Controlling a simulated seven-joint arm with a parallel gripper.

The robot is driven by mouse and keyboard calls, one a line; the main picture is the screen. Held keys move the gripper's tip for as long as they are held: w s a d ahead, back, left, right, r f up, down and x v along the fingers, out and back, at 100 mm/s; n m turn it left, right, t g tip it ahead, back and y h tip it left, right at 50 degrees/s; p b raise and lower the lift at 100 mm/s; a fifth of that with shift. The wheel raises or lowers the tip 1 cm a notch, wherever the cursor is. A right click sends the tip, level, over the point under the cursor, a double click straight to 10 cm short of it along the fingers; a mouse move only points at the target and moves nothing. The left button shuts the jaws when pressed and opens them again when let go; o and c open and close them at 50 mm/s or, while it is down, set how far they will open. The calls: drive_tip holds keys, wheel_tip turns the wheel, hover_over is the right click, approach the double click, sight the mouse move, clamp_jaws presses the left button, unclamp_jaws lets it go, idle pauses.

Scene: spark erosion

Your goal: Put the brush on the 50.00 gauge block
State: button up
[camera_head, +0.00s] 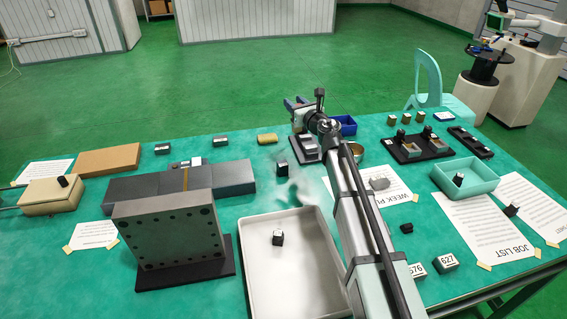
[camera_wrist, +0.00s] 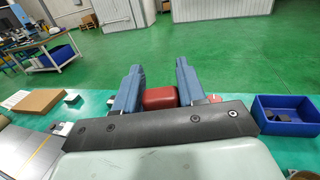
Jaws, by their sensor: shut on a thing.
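My gripper (camera_head: 297,101) is raised above the far edge of the table, its blue fingers pointing away. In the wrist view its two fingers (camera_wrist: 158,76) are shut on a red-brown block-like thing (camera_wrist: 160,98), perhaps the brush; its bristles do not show. Several small labelled blocks stand on the table: one at the far left (camera_head: 162,148), one farther right (camera_head: 220,141), a dark one (camera_head: 282,168) below my gripper and one (camera_head: 278,237) in the white tray. Their numbers are too small to read, so I cannot tell which is the 50.00 gauge block.
A white tray (camera_head: 258,275) lies at the front, with a large drilled plate (camera_head: 170,235) to its left. A tan piece (camera_head: 267,139) lies behind. A blue bin (camera_wrist: 290,122) and a teal tray (camera_head: 481,189) are to the right. My arm hides part of the middle.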

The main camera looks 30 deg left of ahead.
drive_tip(key=s+a+n+g+y, duration=0.1)
drive_tip(key=s+a+n+g, duration=0.1)
drive_tip(key=s, duration=0.6)
wheel_tip(320, 180, down, 10)
drive_tip(key=shift+w+d+r, duration=0.2)
drive_tip(key=shift+w, duration=0.05)
drive_tip(key=o, duration=1)
drive_tip(key=shift+f, duration=0.1)
drive_tip(key=shift+o, duration=0.2)
